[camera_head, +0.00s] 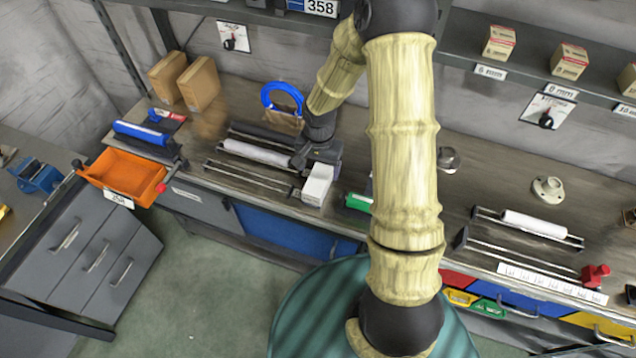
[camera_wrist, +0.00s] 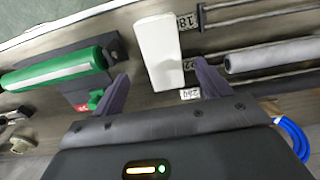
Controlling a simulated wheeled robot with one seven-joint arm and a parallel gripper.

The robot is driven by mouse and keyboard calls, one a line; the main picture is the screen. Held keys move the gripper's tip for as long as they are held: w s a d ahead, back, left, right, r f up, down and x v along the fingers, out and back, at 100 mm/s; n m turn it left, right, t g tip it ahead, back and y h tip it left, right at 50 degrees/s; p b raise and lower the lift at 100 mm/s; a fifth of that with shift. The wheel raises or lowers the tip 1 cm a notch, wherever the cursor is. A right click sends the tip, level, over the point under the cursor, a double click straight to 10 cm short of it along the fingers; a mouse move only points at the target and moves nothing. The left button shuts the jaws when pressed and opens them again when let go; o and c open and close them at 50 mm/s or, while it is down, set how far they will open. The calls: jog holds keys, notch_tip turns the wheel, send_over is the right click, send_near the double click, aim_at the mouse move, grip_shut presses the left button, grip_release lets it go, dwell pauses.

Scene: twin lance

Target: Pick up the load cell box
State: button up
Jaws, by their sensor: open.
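A white box (camera_head: 318,184), which looks like the load cell box though no label is readable on it, stands near the front edge of the bench in the head view. In the wrist view the white box (camera_wrist: 157,52) lies ahead of the fingertips, between their lines. My gripper (camera_wrist: 162,85) is open and empty, with one finger on each side of the box's near end. In the head view my gripper (camera_head: 308,165) is right behind the box, and its fingers are hard to make out. I cannot tell whether they touch the box.
A white roller (camera_head: 258,153) on rails lies left of the box. A green item (camera_head: 358,202) is close on its right, partly behind my arm; a green roller (camera_wrist: 58,70) shows in the wrist view. A blue ring (camera_head: 282,97) stands behind. An orange bin (camera_head: 125,176) is at left.

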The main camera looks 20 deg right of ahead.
aim_at(318, 179)
jog(key=shift+f, duration=1.8)
jog(key=shift+p, duration=0.3)
jog(key=shift+w+a+f+p, duration=0.15)
jog(key=shift+f+p, duration=0.35)
jog(key=shift+f, duration=0.8)
jog(key=shift+w+d+f+p, duration=0.1)
jog(key=shift+f+p, duration=0.35)
jog(key=shift+f, duration=0.85)
jog(key=shift+c, duration=0.3)
jog(key=c, duration=1.4)
jog(key=shift+r+b, duration=1)
jog(key=shift+r, duration=4.1)
